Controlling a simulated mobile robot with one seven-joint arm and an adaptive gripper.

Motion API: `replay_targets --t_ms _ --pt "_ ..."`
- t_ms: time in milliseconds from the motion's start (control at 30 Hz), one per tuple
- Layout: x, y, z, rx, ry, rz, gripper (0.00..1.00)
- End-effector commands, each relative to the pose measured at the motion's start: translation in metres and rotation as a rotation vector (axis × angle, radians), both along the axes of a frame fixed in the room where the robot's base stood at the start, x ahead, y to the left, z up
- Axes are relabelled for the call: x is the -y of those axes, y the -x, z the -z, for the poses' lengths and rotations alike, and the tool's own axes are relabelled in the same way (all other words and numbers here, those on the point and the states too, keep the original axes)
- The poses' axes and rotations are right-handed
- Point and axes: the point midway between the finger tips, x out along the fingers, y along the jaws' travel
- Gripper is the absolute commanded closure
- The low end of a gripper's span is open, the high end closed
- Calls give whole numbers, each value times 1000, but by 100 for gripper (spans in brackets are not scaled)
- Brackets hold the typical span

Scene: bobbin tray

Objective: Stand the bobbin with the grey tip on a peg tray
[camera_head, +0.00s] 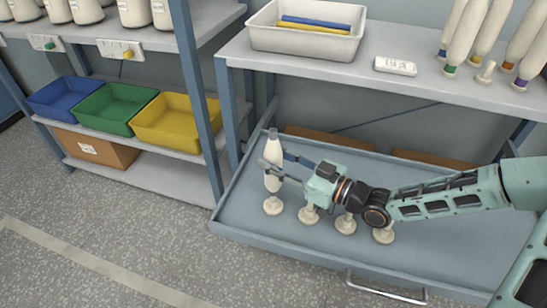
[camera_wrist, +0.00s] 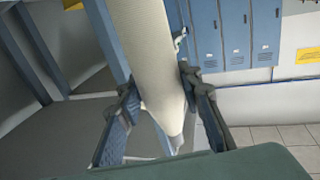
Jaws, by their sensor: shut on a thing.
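More pegs (camera_head: 309,214) (camera_head: 346,224) (camera_head: 384,235) stand in a row to the right, under my arm. Above the tray, a shelf (camera_head: 345,72) holds a white bin (camera_head: 262,38), several colour-tipped bobbins (camera_head: 465,40) and an empty peg (camera_head: 486,72). A blue rack post (camera_head: 200,100) stands left.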

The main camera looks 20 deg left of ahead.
Motion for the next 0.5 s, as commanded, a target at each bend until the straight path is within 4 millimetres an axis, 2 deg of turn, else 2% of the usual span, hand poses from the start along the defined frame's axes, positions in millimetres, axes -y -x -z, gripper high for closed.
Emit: replay_targets --t_ms 500 --pt "0 0 17 0 -1 0 94"
